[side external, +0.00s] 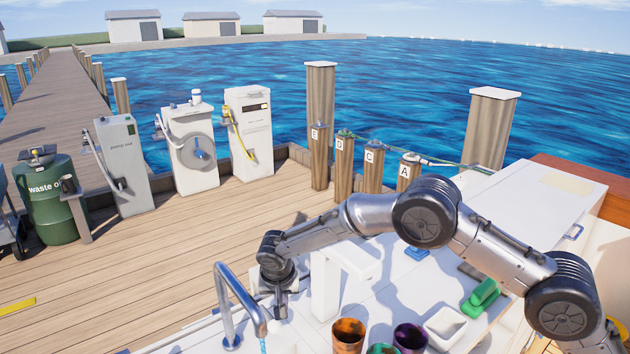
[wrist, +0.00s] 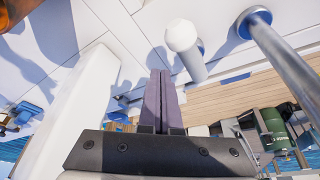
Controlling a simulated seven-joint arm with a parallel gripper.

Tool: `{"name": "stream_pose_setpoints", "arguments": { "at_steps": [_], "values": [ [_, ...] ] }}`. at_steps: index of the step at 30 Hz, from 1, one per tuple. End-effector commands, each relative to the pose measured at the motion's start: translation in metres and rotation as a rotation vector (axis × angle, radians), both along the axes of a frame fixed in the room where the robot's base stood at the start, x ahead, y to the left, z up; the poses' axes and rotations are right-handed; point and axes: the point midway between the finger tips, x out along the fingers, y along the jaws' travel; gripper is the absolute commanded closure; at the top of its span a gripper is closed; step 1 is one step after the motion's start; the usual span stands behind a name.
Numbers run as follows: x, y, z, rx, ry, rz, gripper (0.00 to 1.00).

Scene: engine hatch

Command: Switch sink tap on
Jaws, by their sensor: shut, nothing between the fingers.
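The sink tap (side external: 224,300) is a curved chrome spout at the front of the white deck in the side external view. In the wrist view its thick metal pipe (wrist: 284,62) shows at the right with a blue-ringed base. A short metal post with a round white knob (wrist: 181,35), perhaps the tap's handle, stands left of that pipe. My gripper (side external: 281,310) points down just right of the spout. In the wrist view its fingers (wrist: 161,75) are shut with nothing between them, left of the knobbed post and apart from it in the picture. The sink basin is not clearly visible.
A white upright block (side external: 324,287) stands close to my gripper's right, seen as a white wall (wrist: 68,100) in the wrist view. Brown (side external: 348,336) and purple (side external: 410,338) cups, a white square dish (side external: 445,327) and a green object (side external: 481,297) stand farther right.

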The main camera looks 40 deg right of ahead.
Motion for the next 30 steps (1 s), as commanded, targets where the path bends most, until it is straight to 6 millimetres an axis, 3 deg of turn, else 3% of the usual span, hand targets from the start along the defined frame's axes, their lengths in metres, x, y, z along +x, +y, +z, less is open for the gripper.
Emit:
{"name": "stream_pose_setpoints", "arguments": {
  "at_steps": [12, 15, 26, 30],
  "values": [
    [0.023, -0.010, 0.000, 0.001, -0.001, 0.330, 1.00],
    [0.034, -0.009, -0.001, 0.000, 0.000, 0.339, 1.00],
    [0.046, -0.007, 0.000, 0.000, -0.002, 0.598, 1.00],
    [0.064, -0.007, 0.003, 0.000, -0.001, 0.609, 1.00]
  ]
}}
